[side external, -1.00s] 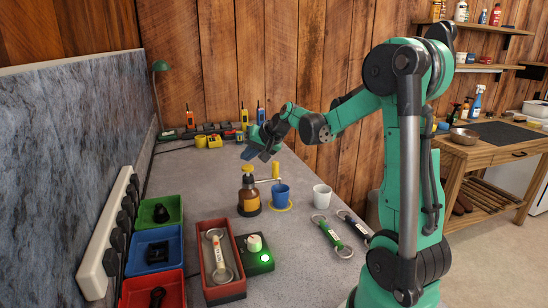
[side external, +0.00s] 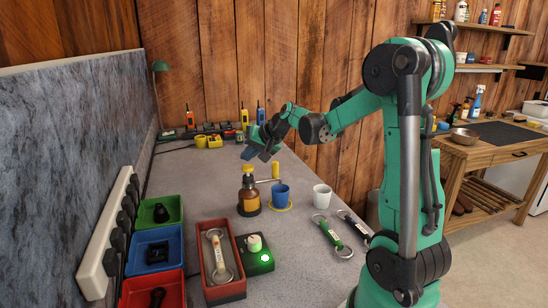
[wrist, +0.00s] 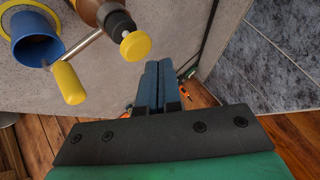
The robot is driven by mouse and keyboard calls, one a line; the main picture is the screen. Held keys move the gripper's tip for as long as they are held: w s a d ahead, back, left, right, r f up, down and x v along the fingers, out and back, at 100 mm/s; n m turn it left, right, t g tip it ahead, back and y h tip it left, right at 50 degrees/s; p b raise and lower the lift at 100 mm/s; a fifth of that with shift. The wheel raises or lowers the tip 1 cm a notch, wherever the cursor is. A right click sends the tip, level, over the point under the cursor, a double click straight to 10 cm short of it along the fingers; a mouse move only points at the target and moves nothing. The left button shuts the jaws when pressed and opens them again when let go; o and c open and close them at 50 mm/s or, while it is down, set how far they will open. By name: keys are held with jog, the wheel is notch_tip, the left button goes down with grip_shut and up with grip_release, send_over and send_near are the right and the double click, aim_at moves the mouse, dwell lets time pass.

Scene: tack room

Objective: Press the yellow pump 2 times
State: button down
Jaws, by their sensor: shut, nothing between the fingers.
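An amber bottle (side external: 249,196) with a dark collar and a yellow pump top (side external: 248,169) stands upright on the bench. A grey rod runs from it to a yellow end piece (side external: 275,170) near the blue cup (side external: 280,192). The wrist view shows the yellow pump top (wrist: 135,45), the yellow end piece (wrist: 68,84) and the blue cup (wrist: 34,46).
The blue cup sits on a yellow ring, with a white cup (side external: 322,195) to its right. A red tray (side external: 222,290), a green button box (side external: 258,263) and key-ring tags (side external: 333,238) lie in front. Coloured bins (side external: 153,244) line the left. Small items stand at the back.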

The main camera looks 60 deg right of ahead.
aim_at(250, 167)
jog(key=shift+f, duration=0.15)
dwell(0.4)
jog(key=shift+f, duration=0.3)
jog(key=shift+f, duration=0.5)
dwell(0.6)
jog(key=shift+r, duration=0.95)
jog(key=shift+r, duration=3)
